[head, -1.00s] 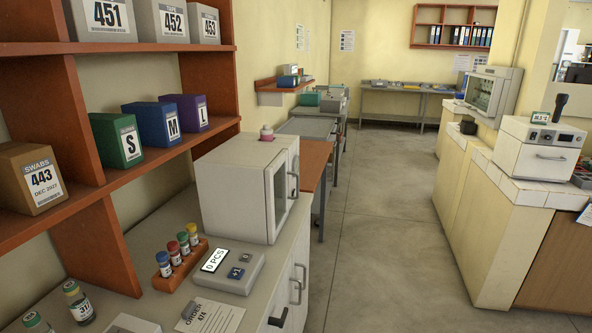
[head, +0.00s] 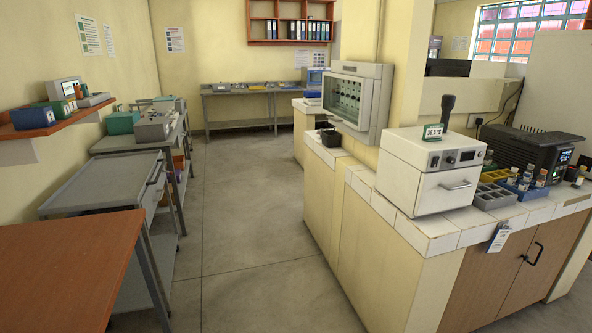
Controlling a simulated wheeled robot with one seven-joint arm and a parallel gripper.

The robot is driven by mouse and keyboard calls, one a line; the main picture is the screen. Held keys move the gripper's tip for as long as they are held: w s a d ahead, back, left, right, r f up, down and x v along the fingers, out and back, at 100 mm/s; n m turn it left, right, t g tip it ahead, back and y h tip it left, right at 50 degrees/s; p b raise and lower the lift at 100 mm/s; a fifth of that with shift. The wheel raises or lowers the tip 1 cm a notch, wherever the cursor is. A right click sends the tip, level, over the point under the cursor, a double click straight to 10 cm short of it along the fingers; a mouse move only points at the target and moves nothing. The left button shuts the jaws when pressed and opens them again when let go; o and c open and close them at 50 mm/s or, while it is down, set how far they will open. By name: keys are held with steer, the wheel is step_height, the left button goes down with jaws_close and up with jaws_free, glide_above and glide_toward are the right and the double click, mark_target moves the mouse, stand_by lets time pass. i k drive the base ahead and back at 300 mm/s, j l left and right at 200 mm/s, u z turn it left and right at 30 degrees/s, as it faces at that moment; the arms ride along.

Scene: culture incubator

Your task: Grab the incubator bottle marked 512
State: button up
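No bottle marked 512 can be made out. A white box-shaped device (head: 430,175) with a front handle, knobs and a small green-edged sign stands on the right tiled counter; its front is closed and its inside is hidden. Small bottles (head: 526,178) stand near a blue rack further right on that counter; their labels are too small to read. A grey wall cabinet (head: 358,100) shows rows of small dark items on its front, too small to identify. My gripper is not in view.
A brown table (head: 65,265) and grey metal benches (head: 100,185) line the left side. The tiled counter (head: 440,238) juts out on the right. The grey floor (head: 235,215) between them is clear toward the back bench (head: 240,93).

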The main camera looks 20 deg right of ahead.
mark_target(524, 184)
steer(key=i+z, duration=0.45)
steer(key=i, duration=0.15)
steer(key=i+j+z, duration=0.1)
steer(key=i+z, duration=0.4)
steer(key=i+l+z, duration=0.25)
steer(key=i, duration=0.2)
steer(key=i+l+z, duration=0.25)
steer(key=i, duration=0.2)
steer(key=i+l, duration=0.35)
steer(key=i, duration=0.15)
